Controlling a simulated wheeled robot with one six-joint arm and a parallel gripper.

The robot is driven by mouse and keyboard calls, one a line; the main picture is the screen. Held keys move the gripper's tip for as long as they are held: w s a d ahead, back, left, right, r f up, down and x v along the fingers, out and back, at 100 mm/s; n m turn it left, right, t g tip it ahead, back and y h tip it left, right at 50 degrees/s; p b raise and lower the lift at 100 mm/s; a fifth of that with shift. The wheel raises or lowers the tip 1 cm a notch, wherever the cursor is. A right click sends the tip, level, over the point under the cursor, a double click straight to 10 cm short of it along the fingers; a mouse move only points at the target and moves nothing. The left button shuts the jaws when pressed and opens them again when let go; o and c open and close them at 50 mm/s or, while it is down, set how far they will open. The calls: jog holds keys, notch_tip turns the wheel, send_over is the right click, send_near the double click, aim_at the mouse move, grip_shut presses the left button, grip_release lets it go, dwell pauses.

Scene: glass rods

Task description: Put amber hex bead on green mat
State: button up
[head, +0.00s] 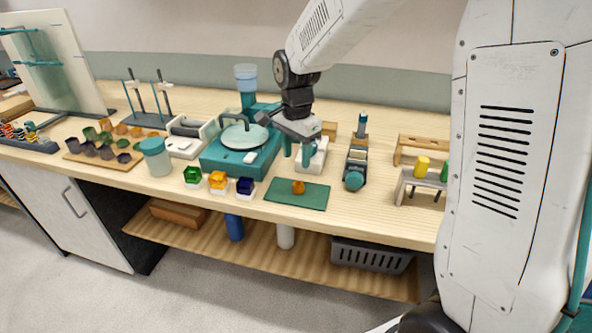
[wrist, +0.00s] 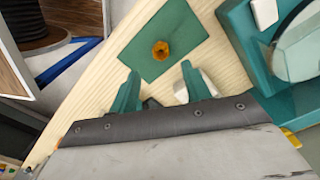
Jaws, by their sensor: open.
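The amber hex bead (head: 298,187) sits on the green mat (head: 313,198), near its middle and toward the back edge in the head view. In the wrist view the bead (wrist: 161,50) shows its dark centre and lies on the mat (wrist: 184,33). My gripper (head: 298,158) is above the bench behind the mat, apart from the bead. In the wrist view its two teal fingers (wrist: 158,80) are spread and nothing is between them.
Green, amber and dark blue cubes (head: 218,181) stand on small white bases left of the mat. A teal machine (head: 240,155) is behind them. A teal-ended device (head: 355,170) and wooden stands (head: 420,145) are to the right. Bare bench surrounds the mat.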

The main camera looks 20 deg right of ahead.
jog(key=s+d+r+n, duration=0.1)
jog(key=s+r+n, duration=0.2)
jog(key=s+r, duration=0.45)
jog(key=s+d+r+n, duration=0.1)
jog(key=s+n, duration=0.4)
jog(key=s, duration=0.6)
jog(key=s+d+r+n+t, duration=0.1)
jog(key=s+n, duration=0.4)
jog(key=s, duration=0.6)
jog(key=shift+s+d+r, duration=0.25)
jog(key=shift+r, duration=0.35)
